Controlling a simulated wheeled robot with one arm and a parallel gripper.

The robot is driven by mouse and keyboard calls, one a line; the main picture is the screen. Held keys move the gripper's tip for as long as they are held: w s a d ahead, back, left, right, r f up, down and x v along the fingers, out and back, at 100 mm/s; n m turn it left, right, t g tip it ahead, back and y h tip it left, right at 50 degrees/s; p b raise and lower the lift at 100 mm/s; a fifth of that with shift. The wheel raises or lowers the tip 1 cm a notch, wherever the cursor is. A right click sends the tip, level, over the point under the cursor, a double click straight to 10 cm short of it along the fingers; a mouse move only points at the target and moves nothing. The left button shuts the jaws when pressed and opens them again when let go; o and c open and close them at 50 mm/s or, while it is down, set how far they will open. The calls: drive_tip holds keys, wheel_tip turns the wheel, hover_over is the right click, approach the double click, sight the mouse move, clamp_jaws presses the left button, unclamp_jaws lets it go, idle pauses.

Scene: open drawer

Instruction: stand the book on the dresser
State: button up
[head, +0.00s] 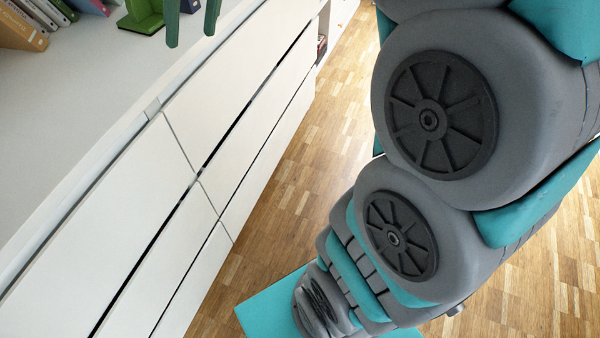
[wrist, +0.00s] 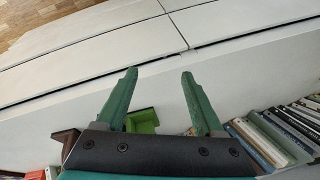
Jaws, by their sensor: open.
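The white dresser (head: 90,110) runs along the left of the head view. Its pale top also shows in the wrist view (wrist: 60,108). My gripper (head: 191,39) is at the top edge of the head view, over the dresser top. In the wrist view its two green fingers (wrist: 159,72) are spread apart with nothing gripped between them. A bright green object (wrist: 143,116) stands on the top beyond the left finger's base; it also shows in the head view (head: 142,18). Several books (wrist: 275,135) stand in a row at the right of the wrist view. I cannot tell which book the task means.
More books (head: 22,28) stand at the upper left of the head view. A dark brown item (wrist: 66,142) is beside my gripper's left base. The dresser's drawer fronts look closed. The near dresser top is bare, and wooden floor (head: 300,170) lies in front.

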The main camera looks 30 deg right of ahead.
drive_tip(key=s+d+f+m+g+h, duration=0.1)
drive_tip(key=s+f+g, duration=0.1)
drive_tip(key=s+f, duration=0.9)
drive_tip(key=s+d+f+m+g+h, duration=0.2)
drive_tip(key=s+f, duration=0.9)
drive_tip(key=s, duration=0.2)
drive_tip(key=shift+d, duration=0.3)
drive_tip(key=shift+s+r, duration=0.1)
